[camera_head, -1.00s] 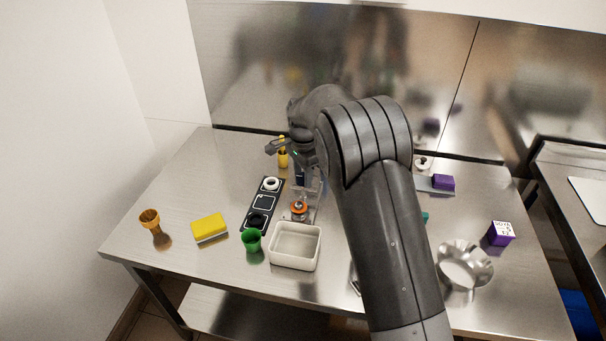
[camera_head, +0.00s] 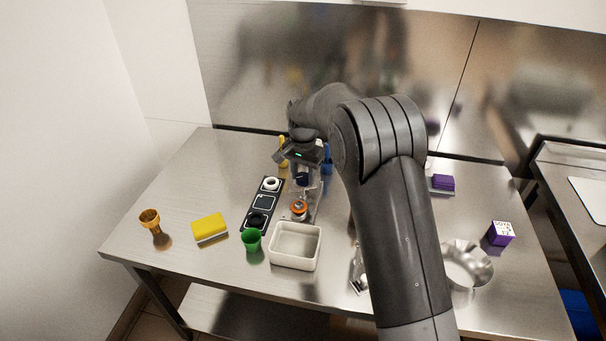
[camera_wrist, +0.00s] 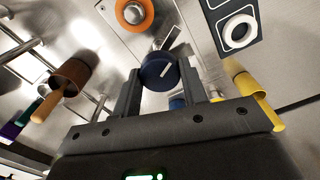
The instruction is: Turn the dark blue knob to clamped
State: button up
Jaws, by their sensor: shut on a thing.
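The dark blue knob (camera_wrist: 158,73) is round, with a white pointer line on its face. In the wrist view it sits between the two fingers of my gripper (camera_wrist: 160,85), which is shut on it. The pointer slants toward the upper right in that view. In the head view the knob (camera_head: 302,180) shows just below my gripper (camera_head: 302,168), partly covered by it. A metal fixture with an orange ring (camera_head: 299,206) stands in front of the knob; the ring also shows in the wrist view (camera_wrist: 148,14). Any clamped mark is too small to read.
A dark panel (camera_head: 264,202) with a white ring lies left of the knob. A yellow holder (camera_head: 283,162) and a blue item (camera_head: 327,162) stand close behind. A cream tray (camera_head: 273,262), green cup (camera_head: 251,240) and yellow sponge (camera_head: 209,227) are nearer the front.

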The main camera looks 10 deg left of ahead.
jog(key=n, duration=0.6)
jog(key=shift+n, duration=0.3)
jog(key=n, duration=0.5)
jog(key=shift+n, duration=0.3)
jog(key=o, duration=1)
jog(key=shift+c, duration=0.2)
notch_tip(320, 180, up, 11)
jog(key=shift+f, duration=0.1)
